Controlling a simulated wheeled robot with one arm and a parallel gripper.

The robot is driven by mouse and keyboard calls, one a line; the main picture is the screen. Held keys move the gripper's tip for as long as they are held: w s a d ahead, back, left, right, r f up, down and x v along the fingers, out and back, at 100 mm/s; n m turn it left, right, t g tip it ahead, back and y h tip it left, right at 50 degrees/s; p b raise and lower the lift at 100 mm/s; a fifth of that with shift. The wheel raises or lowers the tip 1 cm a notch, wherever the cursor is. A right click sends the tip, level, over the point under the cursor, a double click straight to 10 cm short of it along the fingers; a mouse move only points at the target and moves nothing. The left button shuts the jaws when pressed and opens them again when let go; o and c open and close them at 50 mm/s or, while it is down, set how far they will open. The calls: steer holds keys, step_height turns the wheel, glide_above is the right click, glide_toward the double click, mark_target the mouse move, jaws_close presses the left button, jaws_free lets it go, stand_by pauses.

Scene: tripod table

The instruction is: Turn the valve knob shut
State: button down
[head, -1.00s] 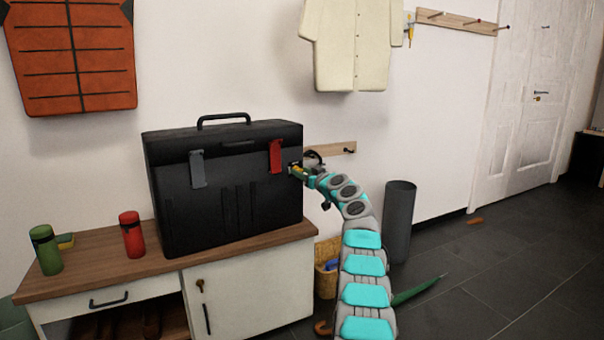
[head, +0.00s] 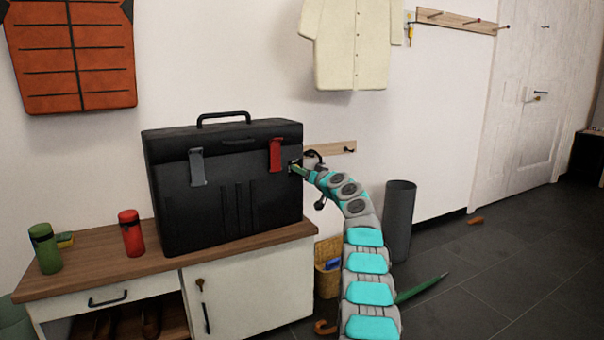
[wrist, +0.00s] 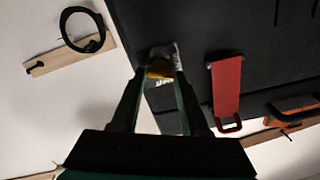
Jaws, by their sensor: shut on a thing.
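A black case (head: 232,215) with a top handle, a grey latch and a red latch stands on a wooden-topped cabinet. At its right side is a small pale metallic fitting, seen in the wrist view with a yellow valve knob (wrist: 160,68) on it. My gripper (head: 299,170) reaches the case's right side from the right. In the wrist view its two green fingers (wrist: 159,78) converge on the knob and are shut on it. The fingertips partly cover the knob, so its angle is hard to tell. In the head view the knob is too small to make out.
The red latch (wrist: 227,88) is close to the right of the fingers in the wrist view. A wall rail (head: 337,148) with a black ring is behind my gripper. A grey bin (head: 400,222) stands right of my arm. Red (head: 131,233) and green (head: 45,248) bottles stand on the cabinet's left.

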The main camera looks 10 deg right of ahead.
steer(key=shift+d+f+m+p, duration=0.1)
steer(key=shift+m+p, duration=0.35)
steer(key=shift+m, duration=2.9)
steer(key=shift+d+m+p, duration=0.1)
steer(key=shift+m+p, duration=0.35)
steer(key=shift+m, duration=2.9)
steer(key=shift+c, duration=2)
jaws_free()
